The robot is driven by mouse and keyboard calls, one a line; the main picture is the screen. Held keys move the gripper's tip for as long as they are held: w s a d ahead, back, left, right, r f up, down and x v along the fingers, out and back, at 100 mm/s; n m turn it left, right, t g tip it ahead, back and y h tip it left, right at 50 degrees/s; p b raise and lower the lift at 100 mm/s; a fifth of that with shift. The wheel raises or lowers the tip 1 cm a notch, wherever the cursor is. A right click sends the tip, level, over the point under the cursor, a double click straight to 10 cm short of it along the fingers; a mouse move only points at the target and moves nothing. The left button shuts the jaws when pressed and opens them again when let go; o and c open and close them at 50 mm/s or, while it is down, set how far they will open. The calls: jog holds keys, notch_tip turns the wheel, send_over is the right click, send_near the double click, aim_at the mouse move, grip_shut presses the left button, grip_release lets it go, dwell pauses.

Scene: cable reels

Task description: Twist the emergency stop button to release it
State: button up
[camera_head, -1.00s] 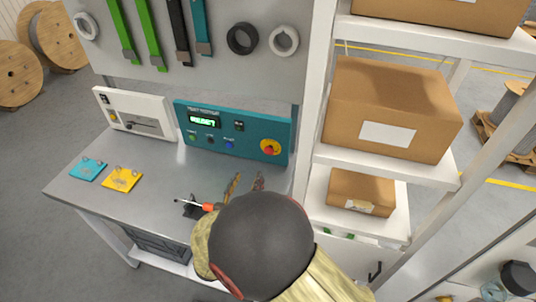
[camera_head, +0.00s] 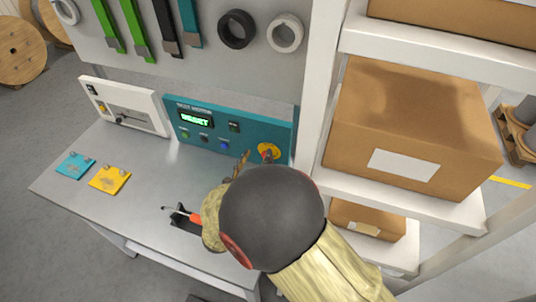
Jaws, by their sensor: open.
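The emergency stop button (camera_head: 266,147) is a red knob on a yellow disc at the right end of the teal tester panel (camera_head: 188,152). My gripper (camera_head: 255,158) points up toward the panel with its two fingers spread and nothing between them. The right fingertip overlaps the lower part of the button in the picture; I cannot tell whether it touches. The left fingertip is left of the yellow disc. My round dark wrist hides the gripper's base and part of the bench.
A white device (camera_head: 126,107) stands left of the panel. Teal (camera_head: 76,168) and yellow (camera_head: 108,182) plates lie on the grey bench (camera_head: 140,210). A white shelf with cardboard boxes (camera_head: 405,130) stands close on the right.

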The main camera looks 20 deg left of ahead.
notch_tip(320, 180, down, 10)
jog(key=b, duration=0.9)
jog(key=w+b, duration=0.1)
jog(key=w, duration=0.6)
jog(key=shift+d+r+b, duration=0.2)
jog(key=shift+d+b, duration=0.1)
jog(key=shift+c, duration=0.3)
jog(key=c, duration=1.1)
